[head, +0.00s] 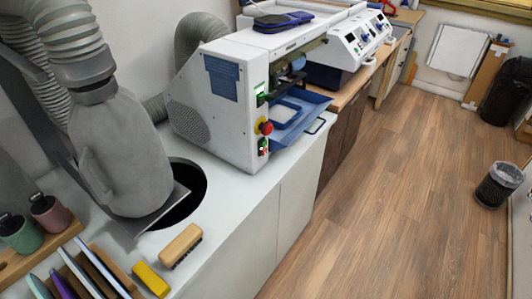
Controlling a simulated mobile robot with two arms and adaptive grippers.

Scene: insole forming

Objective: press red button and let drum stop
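A white machine (215,115) with a vented side stands on the white counter. On its front edge is a red mushroom button (266,127) on a yellow base. A small switch box with green and red parts (263,147) sits just below the button, and a green-lit switch (260,97) sits above it. A blue rounded part (298,63), possibly the drum, shows in the machine's opening; whether it turns cannot be told. Neither of my grippers is in view, and nothing touches the button.
A blue tray (308,101) juts from the machine's front. A wooden brush (181,245) and yellow block (151,279) lie nearer. The wooden floor at right is largely clear.

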